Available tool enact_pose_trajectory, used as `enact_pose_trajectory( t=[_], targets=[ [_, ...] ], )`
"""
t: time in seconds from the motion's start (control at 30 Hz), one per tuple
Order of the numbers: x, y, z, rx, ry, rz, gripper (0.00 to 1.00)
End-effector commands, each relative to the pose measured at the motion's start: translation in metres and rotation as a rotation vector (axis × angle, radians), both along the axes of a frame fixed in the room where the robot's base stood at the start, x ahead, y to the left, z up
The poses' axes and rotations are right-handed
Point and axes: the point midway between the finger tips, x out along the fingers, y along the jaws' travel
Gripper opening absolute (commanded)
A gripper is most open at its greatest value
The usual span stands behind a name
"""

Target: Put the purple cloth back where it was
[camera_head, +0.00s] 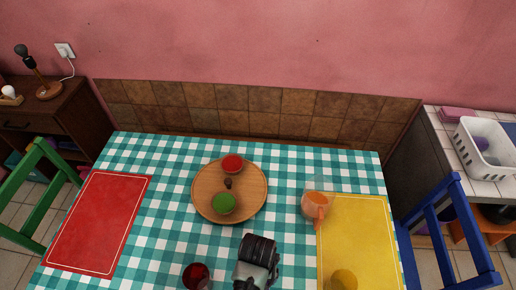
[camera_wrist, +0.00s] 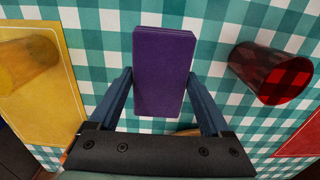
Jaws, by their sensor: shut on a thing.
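The purple cloth (camera_wrist: 162,70), a folded flat rectangular block, is between the two fingers of my gripper (camera_wrist: 160,78) in the wrist view. My gripper is shut on it, with the checked tablecloth behind. In the head view my arm's end (camera_head: 257,262) is over the table's near middle, and the cloth I hold cannot be seen there. I cannot tell how high it is above the table.
A red glass (camera_head: 195,275) and a yellow glass (camera_head: 343,280) stand on either side of my arm. A white basket (camera_head: 468,153) is on the right counter.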

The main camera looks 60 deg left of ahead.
Motion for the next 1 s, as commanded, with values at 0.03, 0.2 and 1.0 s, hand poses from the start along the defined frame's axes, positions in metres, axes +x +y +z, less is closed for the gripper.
enact_pose_trajectory(
  t=[0.03,0.2,1.0],
  targets=[
    [0.0,0.0,-0.01,-0.001,0.002,0.0,0.37],
    [0.001,0.0,-0.028,0.0,0.0,-0.002,0.37],
    [0.001,0.0,-0.075,0.001,-0.001,-0.003,0.83]
  ],
)
